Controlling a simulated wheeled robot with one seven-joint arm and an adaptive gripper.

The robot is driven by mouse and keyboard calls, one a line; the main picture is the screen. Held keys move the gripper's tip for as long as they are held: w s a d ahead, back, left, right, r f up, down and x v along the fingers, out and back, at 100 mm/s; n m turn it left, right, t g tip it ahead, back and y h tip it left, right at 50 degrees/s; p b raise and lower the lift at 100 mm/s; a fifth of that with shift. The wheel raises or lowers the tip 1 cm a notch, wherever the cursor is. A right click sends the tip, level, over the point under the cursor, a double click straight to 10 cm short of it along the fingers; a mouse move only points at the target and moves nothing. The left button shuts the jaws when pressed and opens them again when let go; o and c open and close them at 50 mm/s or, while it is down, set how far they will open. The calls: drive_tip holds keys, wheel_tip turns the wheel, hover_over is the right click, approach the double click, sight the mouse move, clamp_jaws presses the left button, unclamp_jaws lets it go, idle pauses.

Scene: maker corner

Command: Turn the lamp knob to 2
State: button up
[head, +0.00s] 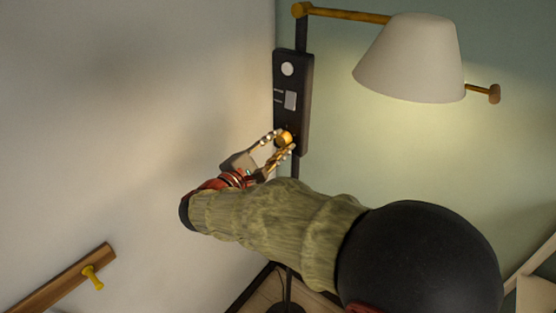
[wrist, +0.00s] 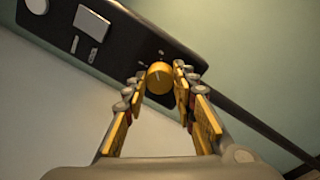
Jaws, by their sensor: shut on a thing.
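The lamp knob (head: 285,138) is a round golden-yellow knob low on the black control panel (head: 292,65) of the lamp's post. In the wrist view the knob (wrist: 160,77) has a pale pointer line on its face and small marks around its upper side. Their numbers are too small to read. My gripper (head: 284,144) has its two fingers on either side of the knob and is shut on it; the fingertips also show in the wrist view (wrist: 160,75). The lamp's white shade (head: 412,60) hangs at the upper right, with light glowing beneath it.
The panel also bears a round white button (head: 287,69) and a pale rectangular switch (head: 290,100) above the knob. A wooden rail (head: 60,280) with a yellow peg is on the wall at lower left. A pale wall stands close on the left.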

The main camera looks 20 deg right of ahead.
drive_tip(key=shift+f+m+b, duration=0.2)
drive_tip(key=shift+m+b, duration=1.3)
drive_tip(key=shift+b, duration=1)
drive_tip(key=shift+r, duration=0.1)
drive_tip(key=o, duration=1.1)
drive_tip(key=shift+o, duration=0.3)
drive_tip(key=v, duration=1.2)
drive_tip(key=shift+w, duration=0.1)
